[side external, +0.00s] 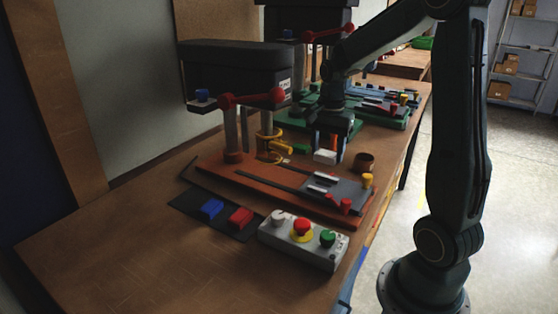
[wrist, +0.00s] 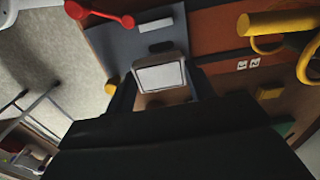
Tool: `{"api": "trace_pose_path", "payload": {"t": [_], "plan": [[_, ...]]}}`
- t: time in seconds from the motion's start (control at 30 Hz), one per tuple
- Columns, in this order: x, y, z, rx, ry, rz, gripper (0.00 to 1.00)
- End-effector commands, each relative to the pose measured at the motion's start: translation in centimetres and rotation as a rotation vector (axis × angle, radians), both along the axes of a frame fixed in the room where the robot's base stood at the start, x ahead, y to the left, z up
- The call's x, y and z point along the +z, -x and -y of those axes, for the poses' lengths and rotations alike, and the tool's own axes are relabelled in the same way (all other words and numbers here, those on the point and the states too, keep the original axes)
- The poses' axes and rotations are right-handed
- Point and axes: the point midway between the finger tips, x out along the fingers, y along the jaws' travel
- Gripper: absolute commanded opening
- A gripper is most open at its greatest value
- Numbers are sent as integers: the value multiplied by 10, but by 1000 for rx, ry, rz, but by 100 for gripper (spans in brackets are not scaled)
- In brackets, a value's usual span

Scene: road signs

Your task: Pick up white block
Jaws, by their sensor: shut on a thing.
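A grey plate (side external: 345,192) with red and yellow knobs lies on the board. A brown cup (side external: 364,162) stands right of my gripper. A button box (side external: 303,240) and blue (side external: 212,208) and red (side external: 240,217) blocks are nearer. The table's near left is clear.

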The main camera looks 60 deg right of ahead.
Motion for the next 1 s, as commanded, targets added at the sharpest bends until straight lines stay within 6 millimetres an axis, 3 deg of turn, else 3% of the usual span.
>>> {"api": "trace_pose_path", "payload": {"t": [0.2,0.5,0.73,1.0], "plan": [[51,-1,1,0,4,5,28],[103,0,0,0,2,3,28],[120,0,0,0,0,0,28],[123,0,0,0,0,0,28]]}}
